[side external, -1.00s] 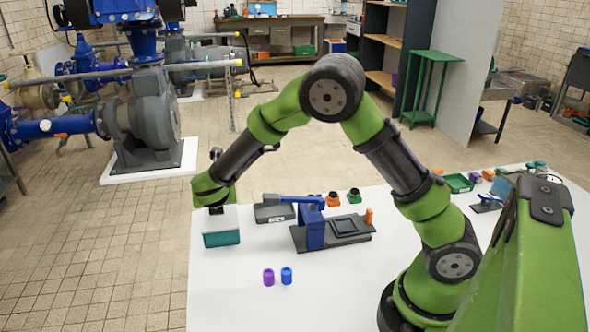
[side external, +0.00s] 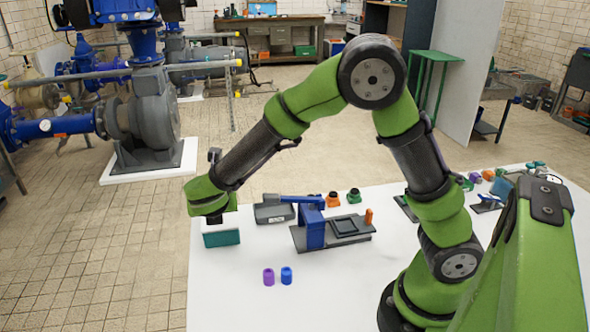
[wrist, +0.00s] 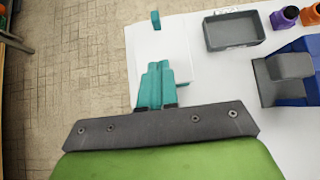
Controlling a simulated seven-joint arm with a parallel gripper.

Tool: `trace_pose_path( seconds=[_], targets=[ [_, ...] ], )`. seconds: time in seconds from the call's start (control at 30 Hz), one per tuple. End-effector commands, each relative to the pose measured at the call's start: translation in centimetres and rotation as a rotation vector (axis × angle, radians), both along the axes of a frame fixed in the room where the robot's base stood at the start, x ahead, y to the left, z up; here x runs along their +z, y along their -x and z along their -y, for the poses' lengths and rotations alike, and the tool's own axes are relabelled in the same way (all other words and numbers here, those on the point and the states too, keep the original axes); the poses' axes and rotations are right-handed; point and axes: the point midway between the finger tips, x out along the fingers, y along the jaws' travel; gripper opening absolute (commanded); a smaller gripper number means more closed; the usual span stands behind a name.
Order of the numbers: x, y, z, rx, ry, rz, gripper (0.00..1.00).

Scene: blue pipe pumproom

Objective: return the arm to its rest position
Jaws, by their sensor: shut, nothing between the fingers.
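My gripper (side external: 215,219) is at the left end of the white table, low above a white-topped teal block or box (side external: 221,239). The arm reaches left with its elbow raised and bent. In the wrist view, two teal fingers of my gripper (wrist: 156,66) lie close together with nothing visible between them. A pale square surface lies beyond the fingers, with a small teal piece (wrist: 155,20) at its far side. I cannot tell whether the gripper touches the block.
A grey tray (side external: 273,213) and a blue press (side external: 312,228) stand to the gripper's right. A purple cup (side external: 268,277) and a blue cup (side external: 286,275) stand nearer the camera. Orange (side external: 333,199) and green (side external: 354,195) pots stand behind. The front left tabletop (side external: 225,295) is clear.

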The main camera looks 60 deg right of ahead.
Motion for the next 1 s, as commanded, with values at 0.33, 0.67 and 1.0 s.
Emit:
trace_pose_path(
  seconds=[0.33,0.67,1.0],
  targets=[
    [2.9,2.3,-2.3,-0.005,-0.006,0.004,0.00],
    [1.4,7.6,-1.9,-0.536,-0.417,0.137,0.00],
    [6.3,17.4,-0.3,-1.666,-1.165,0.395,0.00]
  ],
)
